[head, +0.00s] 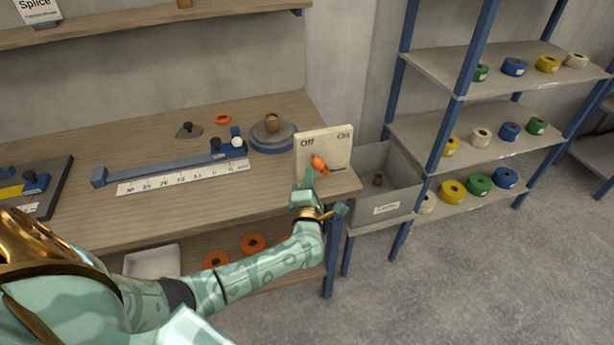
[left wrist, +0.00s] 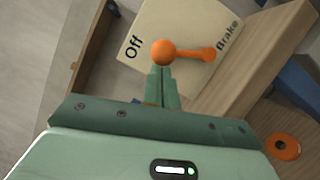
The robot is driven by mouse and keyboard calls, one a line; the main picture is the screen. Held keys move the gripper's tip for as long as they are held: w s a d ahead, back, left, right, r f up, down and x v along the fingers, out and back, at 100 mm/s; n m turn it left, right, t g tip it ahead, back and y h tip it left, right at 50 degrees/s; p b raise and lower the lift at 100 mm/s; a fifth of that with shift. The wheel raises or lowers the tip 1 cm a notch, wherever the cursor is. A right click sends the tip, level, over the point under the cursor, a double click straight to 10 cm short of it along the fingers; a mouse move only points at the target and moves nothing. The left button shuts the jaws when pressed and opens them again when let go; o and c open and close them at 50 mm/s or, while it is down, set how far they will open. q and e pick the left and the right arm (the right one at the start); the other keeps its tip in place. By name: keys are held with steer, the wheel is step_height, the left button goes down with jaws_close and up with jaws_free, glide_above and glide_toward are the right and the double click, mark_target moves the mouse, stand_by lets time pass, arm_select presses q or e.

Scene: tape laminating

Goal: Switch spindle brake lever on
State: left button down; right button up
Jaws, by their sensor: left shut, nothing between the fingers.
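The brake panel (head: 338,146) is a cream plate at the right front of the workbench, marked "Off" on the left and "On" on the right. Its orange lever (head: 318,162) has a round knob and leans toward the Off side. In the left wrist view the knob (left wrist: 164,52) is near the "Off" word and the lever's other end is by the word "Brake". My left gripper (head: 309,180) is shut and empty, its fingertips (left wrist: 162,72) at the knob; whether they touch it I cannot tell. The "On" mark is hidden in the left wrist view. My right gripper is not in view.
A round grey spindle base (head: 272,141) stands just left of the panel, beside a blue rail with a ruler (head: 185,178). A grey bin (head: 388,203) sits right of the bench. Shelves (head: 480,130) of tape rolls stand further right.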

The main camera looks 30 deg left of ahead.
arm_select(q)
steer(key=w+d+r+m+g+h+p, duration=0.1)
steer(key=w+d+m+p, duration=0.4)
steer(key=m+p, duration=0.5)
steer(key=w+r+g, duration=0.1)
steer(key=g, duration=0.1)
steer(key=shift+w+d+r+g, duration=0.3)
steer(key=shift+d+r+g, duration=0.05)
steer(key=shift+g, duration=0.05)
stand_by(0.4)
steer(key=shift+r, duration=0.1)
